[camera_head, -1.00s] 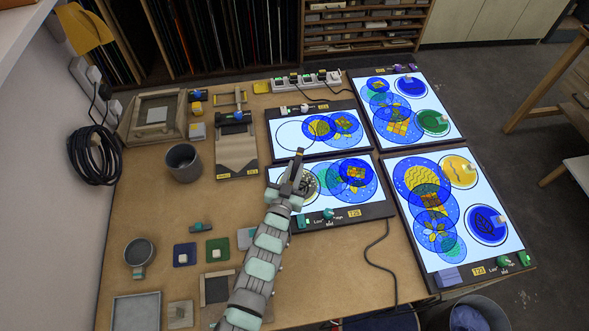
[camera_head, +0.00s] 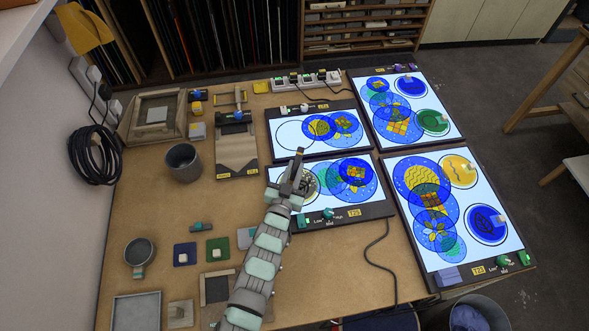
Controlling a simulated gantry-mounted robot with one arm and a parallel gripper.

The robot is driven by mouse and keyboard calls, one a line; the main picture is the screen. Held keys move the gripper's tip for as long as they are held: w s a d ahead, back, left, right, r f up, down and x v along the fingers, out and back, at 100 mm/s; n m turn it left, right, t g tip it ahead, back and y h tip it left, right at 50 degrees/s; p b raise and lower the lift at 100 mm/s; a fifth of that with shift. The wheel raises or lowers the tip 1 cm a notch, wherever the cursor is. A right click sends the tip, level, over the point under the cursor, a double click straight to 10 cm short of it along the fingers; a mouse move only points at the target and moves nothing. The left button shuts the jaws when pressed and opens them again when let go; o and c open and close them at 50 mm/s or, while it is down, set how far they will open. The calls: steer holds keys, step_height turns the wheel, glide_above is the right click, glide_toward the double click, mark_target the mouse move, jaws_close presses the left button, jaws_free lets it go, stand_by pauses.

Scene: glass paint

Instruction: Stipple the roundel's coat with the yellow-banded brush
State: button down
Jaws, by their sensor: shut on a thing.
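My gripper (camera_head: 297,180) is over the left part of the lower-left light panel (camera_head: 345,219). A round pane with a dark pattern, seemingly the roundel (camera_head: 309,187), lies on that lit panel right behind and beside the gripper. My gripper and arm hide part of this pane. The brush's lower end is hidden, so I cannot tell whether it touches the pane.
Blue, green and yellow glass discs overlap on this panel and on three other lit panels, one of them at the right (camera_head: 410,253). A grey pot (camera_head: 183,170) stands left of the panels. A black cable (camera_head: 384,240) runs over the bench.

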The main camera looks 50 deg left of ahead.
steer(key=shift+s+d+f+g, duration=0.1)
steer(key=shift+s+f+g, duration=0.05)
steer(key=shift+f, duration=0.4)
steer(key=shift+s+f+g, duration=0.15)
steer(key=shift+f, duration=0.35)
steer(key=shift+w+r+p, duration=0.2)
steer(key=shift+r+p, duration=0.25)
steer(key=shift+r, duration=0.6)
steer(key=shift+s+r, duration=0.1)
steer(key=shift+r, duration=0.55)
steer(key=shift+w+d+r+b, duration=0.1)
steer(key=shift+w+d+b, duration=0.1)
steer(key=shift+w+d, duration=0.8)
steer(key=shift+w+d+r+b, duration=0.15)
steer(key=shift+w+d, duration=0.65)
steer(key=shift+w, duration=0.4)
steer(key=shift+f, duration=0.2)
steer(key=shift+f+b, duration=0.4)
steer(key=shift+f, duration=0.15)
